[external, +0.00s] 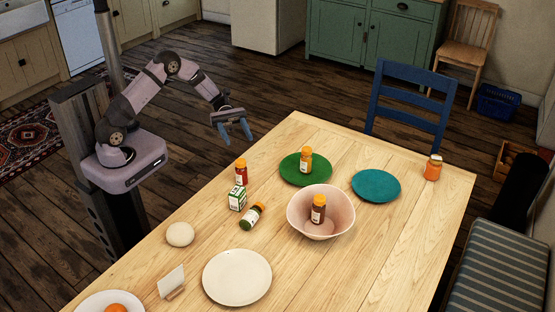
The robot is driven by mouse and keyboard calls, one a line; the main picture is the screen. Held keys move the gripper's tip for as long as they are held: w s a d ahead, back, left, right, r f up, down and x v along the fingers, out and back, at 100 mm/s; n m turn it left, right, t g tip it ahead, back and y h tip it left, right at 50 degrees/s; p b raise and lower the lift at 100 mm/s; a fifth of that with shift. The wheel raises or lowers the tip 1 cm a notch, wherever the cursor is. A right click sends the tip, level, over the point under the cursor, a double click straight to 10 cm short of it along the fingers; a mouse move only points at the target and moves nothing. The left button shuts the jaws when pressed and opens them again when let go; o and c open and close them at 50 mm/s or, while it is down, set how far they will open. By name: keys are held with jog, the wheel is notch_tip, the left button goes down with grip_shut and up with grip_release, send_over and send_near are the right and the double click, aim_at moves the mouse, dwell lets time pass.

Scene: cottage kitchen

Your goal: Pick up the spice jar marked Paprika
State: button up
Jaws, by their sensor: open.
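Several orange-lidded jars are in the external view, and I cannot read their labels, so I cannot tell which is Paprika. A red jar (240,173) stands upright at the table's left edge. A brownish-orange jar (306,161) stands on the green plate (287,177). A dark reddish-brown jar (317,211) stands in the pink bowl (338,226). My gripper (236,137) is open and empty, above and apart from the red jar, off the table's edge.
A small green-and-white box (237,198) stands just below the red jar. A teal plate (376,186), a white plate (237,278), a pale round object (180,234) and a card in a stand (172,282) are on the table (400,245). A blue chair (410,112) stands behind.

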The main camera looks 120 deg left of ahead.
send_near(242, 166)
jog(key=x, duration=0.2)
jog(key=f+x, duration=0.1)
jog(key=x, duration=0.1)
jog(key=shift+w+a, duration=0.1)
jog(key=shift+w, duration=0.2)
jog(key=shift+r+p+x, duration=0.2)
jog(key=shift+p+x, duration=0.55)
jog(key=shift+x, duration=0.85)
jog(key=shift+p+x, duration=0.75)
jog(key=shift+x, duration=1.3)
jog(key=shift+s+f, duration=0.1)
jog(key=shift+s, duration=0.05)
jog(key=shift+c, duration=0.4)
jog(key=c, duration=1.1)
jog(key=shift+c, duration=0.2)
notch_tip(242, 166, up, 10)
jog(key=b, duration=0.1)
